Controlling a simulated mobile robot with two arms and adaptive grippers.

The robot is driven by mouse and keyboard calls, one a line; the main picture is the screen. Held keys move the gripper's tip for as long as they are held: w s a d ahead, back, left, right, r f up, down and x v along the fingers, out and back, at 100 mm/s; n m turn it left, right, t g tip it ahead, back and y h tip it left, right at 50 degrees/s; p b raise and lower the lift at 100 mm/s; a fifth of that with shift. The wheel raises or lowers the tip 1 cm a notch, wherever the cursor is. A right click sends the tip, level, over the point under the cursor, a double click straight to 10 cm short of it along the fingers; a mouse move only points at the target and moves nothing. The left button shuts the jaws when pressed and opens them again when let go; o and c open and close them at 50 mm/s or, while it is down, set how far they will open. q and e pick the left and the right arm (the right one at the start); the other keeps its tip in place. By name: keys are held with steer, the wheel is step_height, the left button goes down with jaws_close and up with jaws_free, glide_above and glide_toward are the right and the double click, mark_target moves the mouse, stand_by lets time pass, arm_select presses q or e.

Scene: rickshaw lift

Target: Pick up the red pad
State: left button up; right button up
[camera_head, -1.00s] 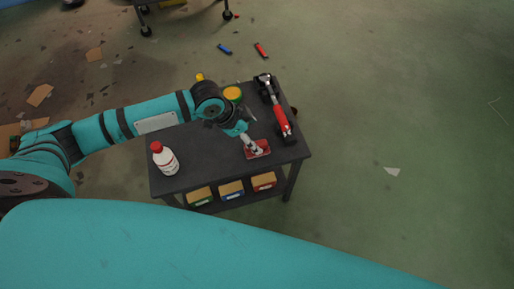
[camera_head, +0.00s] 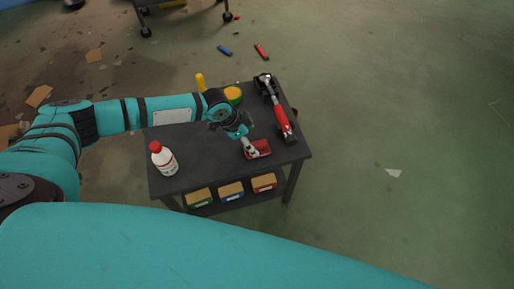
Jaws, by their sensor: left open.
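The red pad (camera_head: 262,148) lies on the dark table (camera_head: 205,178) near its front right part. My left gripper (camera_head: 247,150) reaches down to the pad's left end, with its fingers at or just above it and partly in front of it. The left gripper is open, and I cannot tell whether it touches the pad. My right gripper does not show.
A white bottle with a red cap (camera_head: 163,160) stands at the table's left. A red-handled tool (camera_head: 281,118) lies along the right edge. A yellow-topped can (camera_head: 233,94) stands at the back. Several small boxes (camera_head: 231,190) sit on the lower shelf.

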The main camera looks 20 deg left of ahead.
mark_target(257, 144)
arm_select(q)
steer(key=shift+d+x, duration=0.2)
steer(key=shift+x, duration=2.5)
steer(key=shift+r, duration=0.1)
steer(key=shift+c, duration=0.4)
steer(key=c, duration=1.2)
steer(key=shift+r, duration=0.1)
steer(key=shift+r, duration=0.6)
step_height(257, 144, up, 2)
steer(key=shift+r, duration=0.2)
steer(key=s+a+r, duration=0.1)
steer(key=s+a, duration=0.1)
steer(key=s, duration=1.4)
steer(key=shift+p, duration=0.45)
steer(key=shift+r, duration=0.1)
